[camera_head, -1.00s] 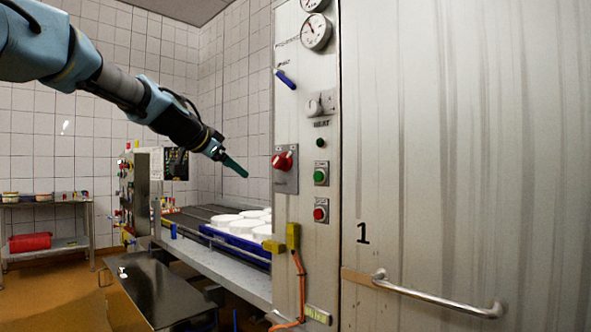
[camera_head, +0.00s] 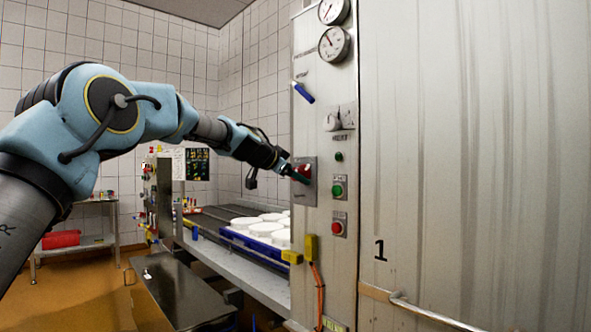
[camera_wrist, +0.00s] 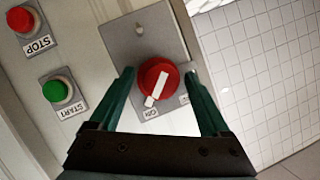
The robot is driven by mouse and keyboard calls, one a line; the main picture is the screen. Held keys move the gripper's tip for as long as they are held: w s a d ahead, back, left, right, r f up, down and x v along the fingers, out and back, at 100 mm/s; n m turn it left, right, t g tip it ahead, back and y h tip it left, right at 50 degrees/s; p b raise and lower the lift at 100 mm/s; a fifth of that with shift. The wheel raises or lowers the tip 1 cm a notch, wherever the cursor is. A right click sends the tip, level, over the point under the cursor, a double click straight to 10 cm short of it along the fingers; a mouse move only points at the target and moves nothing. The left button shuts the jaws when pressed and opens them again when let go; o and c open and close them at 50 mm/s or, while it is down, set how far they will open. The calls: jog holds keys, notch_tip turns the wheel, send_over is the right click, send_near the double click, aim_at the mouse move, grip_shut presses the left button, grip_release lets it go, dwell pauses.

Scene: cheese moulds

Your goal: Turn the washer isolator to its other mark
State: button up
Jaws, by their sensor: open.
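The isolator is a red rotary knob (camera_wrist: 158,82) with a white bar, on a grey plate (camera_wrist: 140,35) on the washer's panel. In the wrist view the bar points down and slightly left, toward a label that seems to read ON. A second label to its right is partly hidden by a finger. My gripper (camera_wrist: 162,88) is open, with one green finger on each side of the knob; I cannot tell whether they touch it. In the head view my gripper (camera_head: 296,175) is at the plate and partly covers the red knob (camera_head: 304,171).
A green START button (camera_wrist: 56,91) and a red STOP button (camera_wrist: 22,19) sit beside the plate. A blue-handled lever (camera_head: 303,92) and gauges are above. A conveyor with white moulds (camera_head: 265,229) runs at the lower left. A yellow block (camera_head: 311,248) with an orange cable is below.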

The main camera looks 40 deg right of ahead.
jog(key=shift+d, duration=0.15)
jog(key=shift+c, duration=0.3)
jog(key=shift+w+r, duration=0.1)
jog(key=shift+w, duration=0.05)
jog(key=c, duration=1)
